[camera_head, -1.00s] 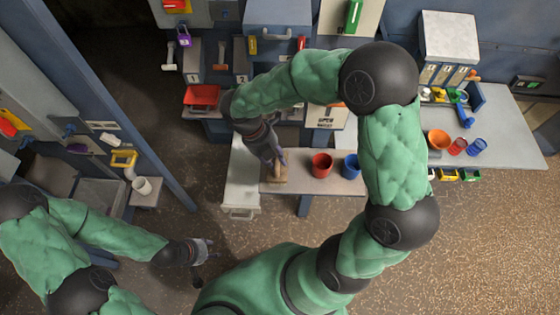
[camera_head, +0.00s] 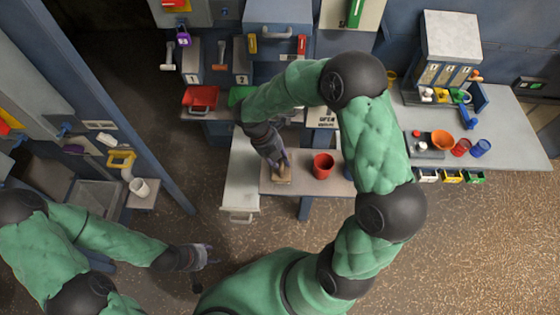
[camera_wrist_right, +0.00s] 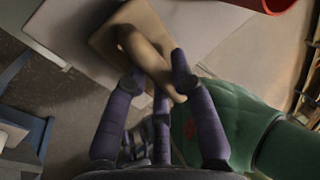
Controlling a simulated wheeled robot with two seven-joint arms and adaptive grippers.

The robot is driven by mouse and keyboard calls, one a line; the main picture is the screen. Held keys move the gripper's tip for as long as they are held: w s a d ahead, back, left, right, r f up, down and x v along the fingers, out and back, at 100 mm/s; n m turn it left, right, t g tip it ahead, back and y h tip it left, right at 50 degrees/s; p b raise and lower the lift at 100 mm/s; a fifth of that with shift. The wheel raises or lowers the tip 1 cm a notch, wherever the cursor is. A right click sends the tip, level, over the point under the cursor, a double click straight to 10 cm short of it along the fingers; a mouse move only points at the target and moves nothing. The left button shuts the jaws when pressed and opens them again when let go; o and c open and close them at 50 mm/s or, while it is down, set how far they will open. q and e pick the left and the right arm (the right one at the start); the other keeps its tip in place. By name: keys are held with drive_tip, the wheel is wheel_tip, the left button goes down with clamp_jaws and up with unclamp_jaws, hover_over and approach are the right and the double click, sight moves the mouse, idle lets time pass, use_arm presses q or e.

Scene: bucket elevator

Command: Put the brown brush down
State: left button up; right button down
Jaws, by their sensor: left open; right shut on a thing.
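The brown brush (camera_head: 283,176) is at the left end of the grey bench, beside the red bucket. In the right wrist view the brush (camera_wrist_right: 122,40) shows as a tan block with a handle that reaches between my fingers. My right gripper (camera_head: 283,158) is shut on the brush handle; it also shows in the right wrist view (camera_wrist_right: 157,85). The brush looks to be at the bench top, but I cannot tell whether it touches. My left gripper (camera_head: 210,255) is open and empty over the floor at the lower left. The brush's bristles are hidden.
The red bucket (camera_head: 323,165) stands just right of the brush. A blue bucket (camera_head: 348,170) is mostly hidden behind my right arm. Orange, red and blue containers stand on the right table (camera_head: 512,130).

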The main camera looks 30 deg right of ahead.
drive_tip(key=c, duration=1)
unclamp_jaws()
drive_tip(key=shift+f, duration=0.1)
drive_tip(key=shift+c, duration=0.2)
drive_tip(key=p+v, duration=0.3)
drive_tip(key=v, duration=0.9)
